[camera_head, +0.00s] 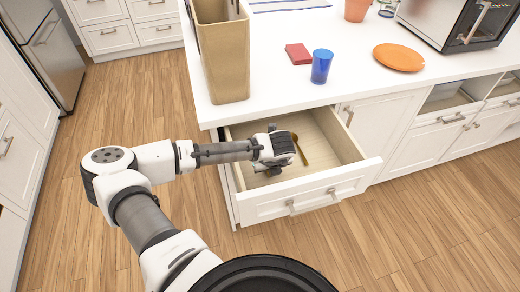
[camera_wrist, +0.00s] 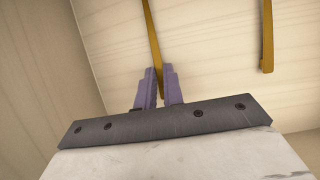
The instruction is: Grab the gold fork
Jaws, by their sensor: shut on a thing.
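My gripper (camera_wrist: 160,88) reaches down into the open drawer (camera_head: 327,134). In the wrist view its two purple fingers are shut on the thin handle of a gold utensil (camera_wrist: 153,38). The handle runs up out of that view, so its head is hidden and I cannot tell whether it is the fork. A second gold utensil (camera_wrist: 267,38) lies apart to the right on the drawer floor; its head is also out of view. In the head view one gold utensil (camera_head: 301,151) shows just right of my gripper; its kind is too small to tell.
The drawer's walls stand close around my gripper, and its front panel (camera_head: 310,193) is pulled out. On the white counter above are a tan bin (camera_head: 222,60), a red item (camera_head: 299,53), a blue cup (camera_head: 321,67) and an orange plate (camera_head: 398,57).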

